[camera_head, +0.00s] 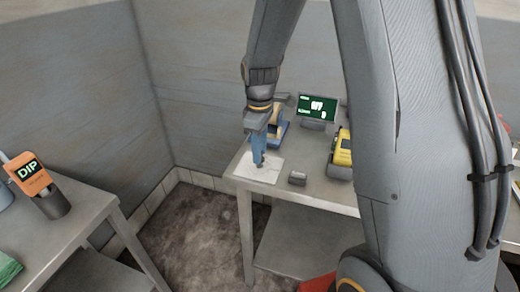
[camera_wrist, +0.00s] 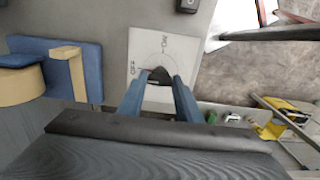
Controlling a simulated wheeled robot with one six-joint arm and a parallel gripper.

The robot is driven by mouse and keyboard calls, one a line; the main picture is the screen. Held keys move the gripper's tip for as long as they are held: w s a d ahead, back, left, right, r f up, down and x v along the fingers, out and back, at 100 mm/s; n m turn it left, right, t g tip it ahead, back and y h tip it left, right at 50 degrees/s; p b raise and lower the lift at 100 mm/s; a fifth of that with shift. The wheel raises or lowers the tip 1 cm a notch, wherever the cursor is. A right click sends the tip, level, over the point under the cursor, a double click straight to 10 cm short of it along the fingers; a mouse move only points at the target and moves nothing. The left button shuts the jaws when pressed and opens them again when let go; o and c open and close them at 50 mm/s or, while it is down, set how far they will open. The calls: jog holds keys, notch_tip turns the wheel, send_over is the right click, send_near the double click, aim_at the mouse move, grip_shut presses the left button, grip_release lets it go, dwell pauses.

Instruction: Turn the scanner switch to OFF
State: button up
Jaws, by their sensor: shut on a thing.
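The scanner switch is a small dark knob (camera_wrist: 158,76) on a white plate (camera_wrist: 143,50) marked OFF at the left and ON at the top, joined by an arc. In the head view the plate (camera_head: 268,174) lies near the table's left corner. My gripper (camera_wrist: 157,84) is shut on the knob, with one blue finger on each side. In the head view my gripper (camera_head: 259,161) points down onto the plate and hides most of the knob. Which mark the knob points to is hard to tell.
A blue and tan object (camera_head: 278,127) stands close behind my gripper. A dark screen (camera_head: 318,107) with white letters, perhaps OFF, stands at the table's back. A yellow device (camera_head: 342,153) and a small dark box (camera_head: 297,178) are to the right. Another table (camera_head: 85,215) is at left.

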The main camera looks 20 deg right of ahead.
jog(key=shift+w+r, duration=0.1)
dwell(0.3)
jog(key=o, duration=1)
jog(key=shift+o, duration=0.2)
jog(key=shift+r+b, duration=1)
jog(key=shift+r, duration=2.85)
jog(key=s+f+m, duration=0.2)
jog(key=s+m, duration=0.3)
jog(key=s, duration=0.3)
jog(key=s+f+m+t, duration=0.1)
jog(key=s+f+m, duration=0.2)
jog(key=s, duration=0.6)
jog(key=m, duration=0.2)
jog(key=shift+f+m, duration=0.3)
jog(key=shift+m, duration=0.1)
